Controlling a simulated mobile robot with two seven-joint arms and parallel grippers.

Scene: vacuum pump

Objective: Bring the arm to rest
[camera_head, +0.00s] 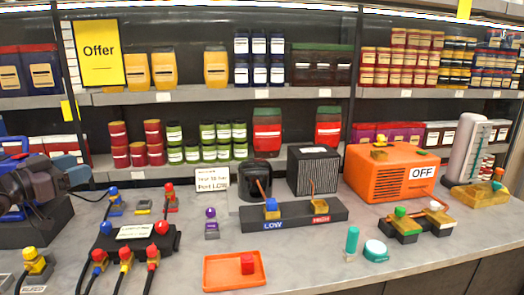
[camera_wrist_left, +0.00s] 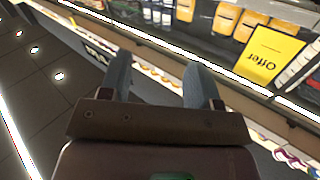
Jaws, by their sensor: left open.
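My left gripper (camera_head: 72,172) is at the far left of the head view, above the counter's left end and in front of the shelves. In the left wrist view its two blue-grey fingers (camera_wrist_left: 158,64) stand apart with nothing between them. My left arm's dark wrist shows beside it in the head view. My right gripper and arm are not in view.
Stocked shelves (camera_head: 205,94) stand behind.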

